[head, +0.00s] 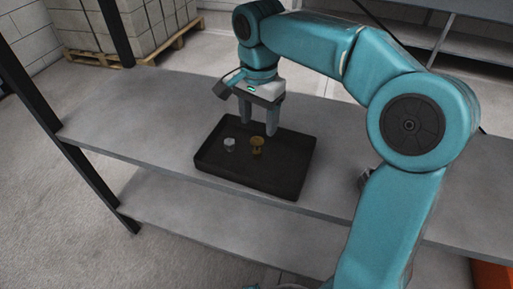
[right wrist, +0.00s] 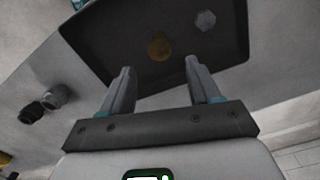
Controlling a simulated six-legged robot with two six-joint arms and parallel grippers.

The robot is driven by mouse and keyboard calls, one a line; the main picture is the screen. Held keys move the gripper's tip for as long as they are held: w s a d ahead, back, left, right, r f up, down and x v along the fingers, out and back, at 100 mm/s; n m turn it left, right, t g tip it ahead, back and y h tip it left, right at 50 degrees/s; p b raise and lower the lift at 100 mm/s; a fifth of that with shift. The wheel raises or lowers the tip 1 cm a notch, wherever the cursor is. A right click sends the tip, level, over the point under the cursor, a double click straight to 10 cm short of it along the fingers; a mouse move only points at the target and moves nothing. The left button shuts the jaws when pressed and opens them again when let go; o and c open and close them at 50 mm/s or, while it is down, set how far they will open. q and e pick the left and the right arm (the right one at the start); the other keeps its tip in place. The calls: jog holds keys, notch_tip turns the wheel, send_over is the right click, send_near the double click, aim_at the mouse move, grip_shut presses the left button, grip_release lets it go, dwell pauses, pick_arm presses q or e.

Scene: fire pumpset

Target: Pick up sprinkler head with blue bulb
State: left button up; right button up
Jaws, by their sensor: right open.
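A black tray (head: 213,172) sits on the grey shelf and also shows in the right wrist view (right wrist: 105,42). In it are a brass sprinkler head (head: 257,147) and, to its left, a small silver-white piece (head: 229,145). The right wrist view shows the brass head (right wrist: 159,46) and the silver piece (right wrist: 205,20) too. No blue bulb can be made out on either. My right gripper (head: 259,127) is open and empty, fingers pointing down at the tray near the brass head. In the right wrist view, the brass head appears between and beyond the fingertips (right wrist: 159,68). My left gripper is not in view.
The grey shelf (head: 130,110) is clear left of the tray. Dark fittings (right wrist: 55,96) lie on the shelf away from the tray. A dark rack post (head: 50,120) stands at the left. Blocks on a pallet (head: 135,55) stand behind.

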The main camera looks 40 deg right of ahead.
aim_at(258, 139)
notch_tip(258, 139, down, 9)
jog(key=b, duration=0.3)
jog(key=c, duration=1)
